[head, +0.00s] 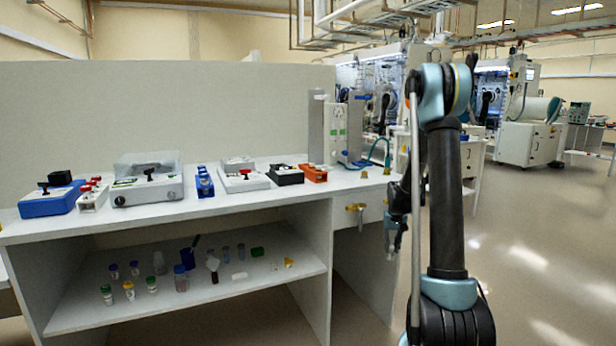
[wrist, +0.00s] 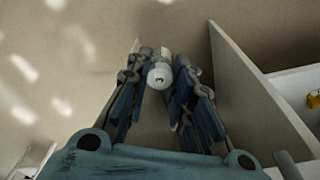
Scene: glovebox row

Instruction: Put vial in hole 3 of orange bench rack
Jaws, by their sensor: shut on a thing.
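The orange bench rack (head: 313,173) stands near the right end of the bench top; its holes are too small to make out. My gripper (head: 393,250) hangs below bench-top height, beside the bench's right end, apart from the rack. In the wrist view my gripper (wrist: 160,88) is shut on a vial with a round white cap (wrist: 159,77). The cap faces the camera, and the fingers hide part of the vial's sides. Floor shows behind it. I cannot make out the vial clearly in the head view.
The bench top (head: 240,203) also bears a dark rack (head: 285,174), a blue rack (head: 204,182) and several devices. A grey block (head: 316,128) stands behind the orange rack. The lower shelf (head: 100,318) holds several vials. Open floor (head: 540,290) lies to the right.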

